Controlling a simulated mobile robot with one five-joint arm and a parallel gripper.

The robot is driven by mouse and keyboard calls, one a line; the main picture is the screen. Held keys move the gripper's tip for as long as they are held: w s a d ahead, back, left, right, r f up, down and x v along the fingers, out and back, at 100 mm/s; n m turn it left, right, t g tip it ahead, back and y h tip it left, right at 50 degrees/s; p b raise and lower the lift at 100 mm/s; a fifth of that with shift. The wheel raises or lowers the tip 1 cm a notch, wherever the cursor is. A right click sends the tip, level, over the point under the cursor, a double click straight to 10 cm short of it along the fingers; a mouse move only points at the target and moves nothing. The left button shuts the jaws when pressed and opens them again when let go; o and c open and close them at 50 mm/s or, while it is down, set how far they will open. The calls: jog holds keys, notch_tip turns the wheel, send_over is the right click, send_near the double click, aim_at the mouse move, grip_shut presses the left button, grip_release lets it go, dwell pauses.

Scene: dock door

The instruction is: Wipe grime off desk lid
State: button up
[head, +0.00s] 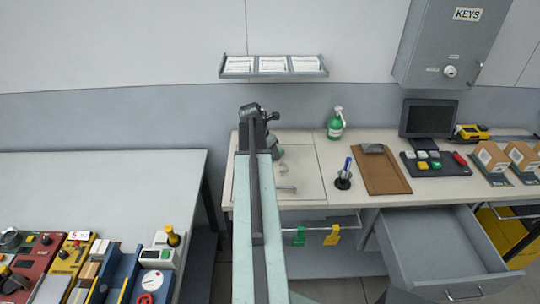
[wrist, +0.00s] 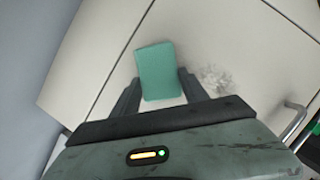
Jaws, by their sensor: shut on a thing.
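My gripper (wrist: 160,88) is shut on a teal sponge-like block (wrist: 157,62), which sticks out beyond the fingertips. The block is over the pale desk lid (wrist: 105,75); I cannot tell whether it touches the surface. A grey, speckled grime patch (wrist: 216,79) lies on the lid just right of the block and the right finger. A metal handle (wrist: 293,120) is at the right edge of the wrist view. In the head view, my arm reaches over the left part of the desk, where the lid (head: 305,175) is closed and partly hidden by the arm.
A green spray bottle (head: 335,124) stands behind the lid. A pen holder (head: 343,180) and a clipboard (head: 383,170) are to its right. An open drawer (head: 440,245) juts out at front right. A rail with green and yellow tags (head: 332,235) runs below the desk front.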

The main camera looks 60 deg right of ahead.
aim_at(279, 172)
jog(key=shift+w+d+f, duration=0.1)
jog(key=shift+w+d, duration=0.25)
jog(key=shift+d, duration=0.3)
jog(key=shift+s+d, duration=0.3)
jog(key=shift+s, duration=0.3)
jog(key=shift+s+d, duration=0.3)
jog(key=shift+s, duration=0.3)
jog(key=shift+s+a, duration=0.4)
jog(key=shift+a, duration=0.45)
jog(key=shift+s+a, duration=0.4)
jog(key=shift+a, duration=0.45)
jog(key=shift+s+a, duration=0.4)
jog(key=shift+a, duration=0.35)
jog(key=shift+s+a, duration=0.35)
jog(key=shift+a, duration=0.35)
jog(key=shift+s+a, duration=0.5)
jog(key=shift+a, duration=0.4)
jog(key=shift+s+a, duration=0.45)
jog(key=shift+a, duration=0.45)
jog(key=shift+w+d, duration=0.85)
jog(key=shift+d, duration=0.8)
jog(key=shift+w+d, duration=0.9)
jog(key=shift+d, duration=0.75)
jog(key=shift+w+d, duration=0.85)
jog(key=shift+d, duration=0.8)
